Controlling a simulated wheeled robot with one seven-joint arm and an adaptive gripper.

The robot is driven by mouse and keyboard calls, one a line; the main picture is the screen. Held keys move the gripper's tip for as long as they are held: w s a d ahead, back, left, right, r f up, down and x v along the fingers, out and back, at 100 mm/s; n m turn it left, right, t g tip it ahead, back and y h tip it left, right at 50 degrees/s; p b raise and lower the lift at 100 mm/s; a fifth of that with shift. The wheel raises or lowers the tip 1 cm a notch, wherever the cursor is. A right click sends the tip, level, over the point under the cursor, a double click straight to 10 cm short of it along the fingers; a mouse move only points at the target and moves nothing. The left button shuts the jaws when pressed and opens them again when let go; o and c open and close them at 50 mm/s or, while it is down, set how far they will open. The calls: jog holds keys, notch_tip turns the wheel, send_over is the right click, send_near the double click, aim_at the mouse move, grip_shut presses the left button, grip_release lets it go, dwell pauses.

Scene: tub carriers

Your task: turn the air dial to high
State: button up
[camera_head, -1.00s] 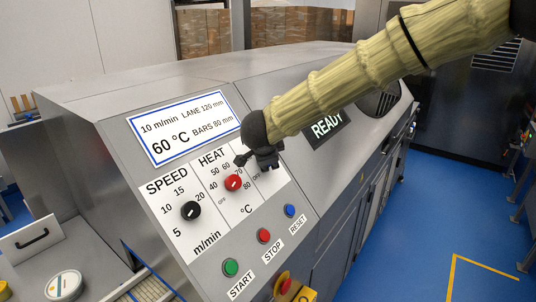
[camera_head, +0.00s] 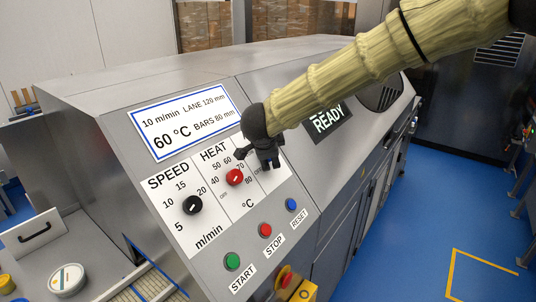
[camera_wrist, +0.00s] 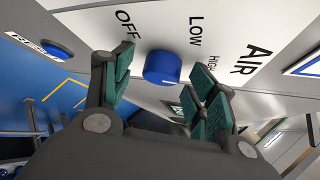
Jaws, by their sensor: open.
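The blue air dial (camera_wrist: 162,68) is on the white panel, with OFF, LOW, HIGH and AIR printed around it. In the wrist view, my gripper (camera_wrist: 163,62) is open, with one green-padded finger on each side of the dial. A gap shows between the dial and each finger; contact cannot be confirmed. In the head view, my gripper (camera_head: 262,150) is at the right end of the white dial panel (camera_head: 215,235) and hides the air dial there.
The red heat dial (camera_head: 234,177) is just left of my gripper, and the black speed dial (camera_head: 192,205) is further left. Green start (camera_head: 232,261), red stop (camera_head: 265,230) and blue reset (camera_head: 291,204) buttons sit below. A READY display (camera_head: 328,121) is to the right.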

jog(key=v, duration=1.2)
jog(key=shift+a+f, duration=0.1)
